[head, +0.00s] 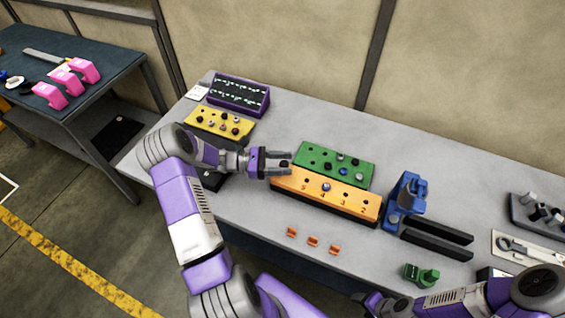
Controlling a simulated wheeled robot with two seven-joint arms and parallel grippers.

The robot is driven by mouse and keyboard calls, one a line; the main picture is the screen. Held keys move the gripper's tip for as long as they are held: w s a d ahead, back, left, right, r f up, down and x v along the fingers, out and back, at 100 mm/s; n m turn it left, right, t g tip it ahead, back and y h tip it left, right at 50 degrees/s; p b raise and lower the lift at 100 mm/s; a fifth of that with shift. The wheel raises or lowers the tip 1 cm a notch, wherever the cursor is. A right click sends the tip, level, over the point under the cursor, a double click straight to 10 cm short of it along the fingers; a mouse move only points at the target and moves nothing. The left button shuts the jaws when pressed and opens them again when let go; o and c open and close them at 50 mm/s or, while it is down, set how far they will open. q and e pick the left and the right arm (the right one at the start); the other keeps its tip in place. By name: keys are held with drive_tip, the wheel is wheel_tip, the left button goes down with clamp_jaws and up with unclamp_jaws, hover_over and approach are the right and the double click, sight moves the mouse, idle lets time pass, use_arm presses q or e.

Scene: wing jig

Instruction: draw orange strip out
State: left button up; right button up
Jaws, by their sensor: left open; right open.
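The orange strip (325,194) is a long block with numbered holes on the grey bench. It lies along the front side of a green strip (340,165). Several knobs or pegs stand on the green strip, and one light peg (326,187) is on the orange strip. My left gripper (284,162) is open, at the left ends of both strips. Its fingers point right and partly cover the orange strip's left corner. I cannot tell whether they touch it.
Small orange clips (313,241) lie in front of the orange strip. A blue fixture (405,203) with black rails stands at its right end. A yellow block (218,123) and a purple rack (239,95) are at the back left. A green piece (421,275) lies near the front edge.

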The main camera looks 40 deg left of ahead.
use_arm(q)
drive_tip(key=v, duration=0.7)
drive_tip(key=shift+s+a, duration=0.2)
drive_tip(key=shift+a, duration=0.15)
